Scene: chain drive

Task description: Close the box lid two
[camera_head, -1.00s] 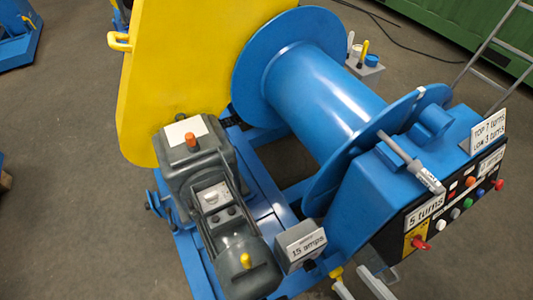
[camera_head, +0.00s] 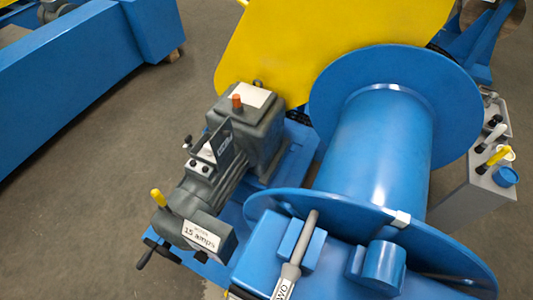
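A grey motor (camera_head: 190,195) with a gearbox stands left of the drum. On top of the motor is a small box (camera_head: 203,157) with pale parts showing inside. A dark plate, which looks like its lid (camera_head: 222,142), stands tilted up at the box's right side, so the box appears open. I cannot read a number on this lid. My gripper is not in view.
A blue drum (camera_head: 375,150) with wide flanges fills the right, behind a grey rod (camera_head: 297,250) with a partly cut-off tag. A yellow guard (camera_head: 320,45) stands behind. A "15 amps" sign (camera_head: 201,236) sits before the motor. Floor (camera_head: 75,220) is clear at left.

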